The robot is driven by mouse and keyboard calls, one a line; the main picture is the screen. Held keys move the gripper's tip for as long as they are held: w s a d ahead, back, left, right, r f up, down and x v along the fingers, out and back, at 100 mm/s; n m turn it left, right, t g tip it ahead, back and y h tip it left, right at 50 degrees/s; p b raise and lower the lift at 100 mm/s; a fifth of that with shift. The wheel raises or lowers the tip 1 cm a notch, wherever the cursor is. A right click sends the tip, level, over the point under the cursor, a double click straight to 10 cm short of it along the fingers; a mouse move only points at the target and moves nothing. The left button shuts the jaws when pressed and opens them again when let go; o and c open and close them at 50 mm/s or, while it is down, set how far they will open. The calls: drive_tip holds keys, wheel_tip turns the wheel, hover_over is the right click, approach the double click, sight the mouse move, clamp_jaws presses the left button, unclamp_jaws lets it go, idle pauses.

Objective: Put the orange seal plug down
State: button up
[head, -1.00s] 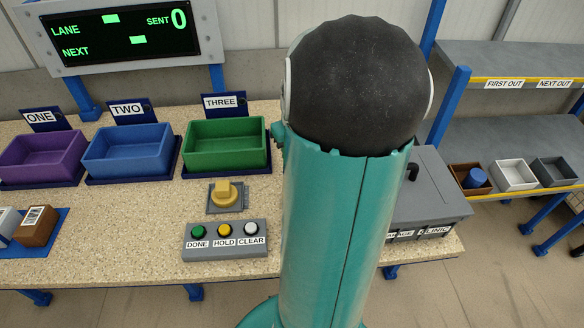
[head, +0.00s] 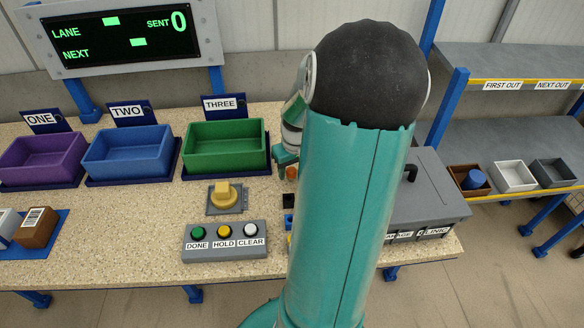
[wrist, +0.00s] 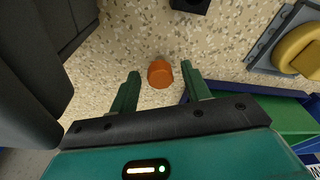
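The orange seal plug (wrist: 160,74) shows in the wrist view on the speckled worktop, between my gripper's fingertips, with a gap on each side. In the head view the plug (head: 291,173) is a small orange patch just below my gripper (head: 284,158), partly hidden by my arm. My gripper (wrist: 160,72) is open, its two green fingers apart and not touching the plug.
The green bin (head: 224,166) is left of my gripper, with the blue bin (head: 127,167) and purple bin (head: 43,173) beyond. A yellow knob (head: 225,193) and a button panel (head: 225,251) stand nearer. A grey lidded box (head: 430,205) is right.

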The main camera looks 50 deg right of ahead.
wheel_tip(320, 180, up, 12)
drive_tip(key=s, duration=0.1)
drive_tip(key=shift+s+a+r, duration=0.15)
drive_tip(key=shift+s+a, duration=0.15)
drive_tip(key=shift+a, duration=0.1)
idle(0.4)
